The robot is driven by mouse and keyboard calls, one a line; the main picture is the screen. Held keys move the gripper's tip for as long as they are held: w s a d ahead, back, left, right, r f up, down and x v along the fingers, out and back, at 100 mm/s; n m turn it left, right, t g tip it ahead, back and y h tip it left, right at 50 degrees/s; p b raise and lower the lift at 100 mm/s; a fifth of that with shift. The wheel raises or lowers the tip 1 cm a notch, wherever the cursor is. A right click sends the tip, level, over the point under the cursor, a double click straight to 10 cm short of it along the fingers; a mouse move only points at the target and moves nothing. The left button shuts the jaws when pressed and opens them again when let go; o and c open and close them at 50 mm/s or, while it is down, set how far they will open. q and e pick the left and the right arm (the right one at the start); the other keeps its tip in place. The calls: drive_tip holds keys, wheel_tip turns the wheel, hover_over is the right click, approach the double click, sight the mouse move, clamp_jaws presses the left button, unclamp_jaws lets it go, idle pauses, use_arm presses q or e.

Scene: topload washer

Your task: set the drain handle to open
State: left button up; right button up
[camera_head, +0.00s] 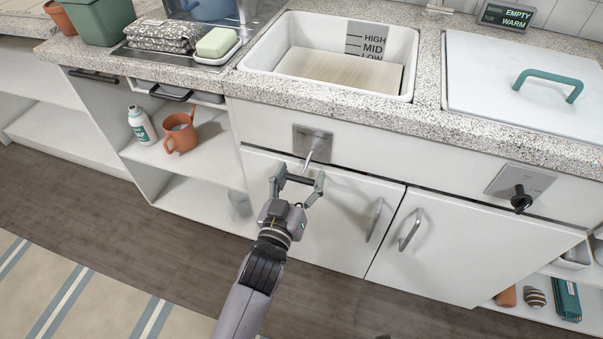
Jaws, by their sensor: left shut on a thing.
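The drain handle (312,151) is a light metal lever on a small grey plate (303,134) on the white front panel below the sink basin. It slants down and slightly left from the plate. My left gripper (301,179) reaches up from below and is shut on the lever's lower end, in front of the cabinet door. The fingers hide the lever's tip. The lettering on the plate is too small to read. My right gripper does not show.
The basin (403,97) has HIGH, MID and LOW marks. A closed lid (490,90) with a teal handle is at right. A display (508,14) reads EMPTY and WARM. A dark knob (520,199) is on the right panel. Door handles (374,220) (410,230) stick out below.

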use_arm(q)
drive_tip(key=shift+f, duration=0.15)
drive_tip(key=o, duration=1.3)
drive_tip(key=shift+s, duration=0.1)
drive_tip(key=shift+o, duration=1.3)
drive_tip(key=shift+s+a, duration=0.1)
drive_tip(key=shift+o, duration=0.2)
drive_tip(key=v, duration=1.2)
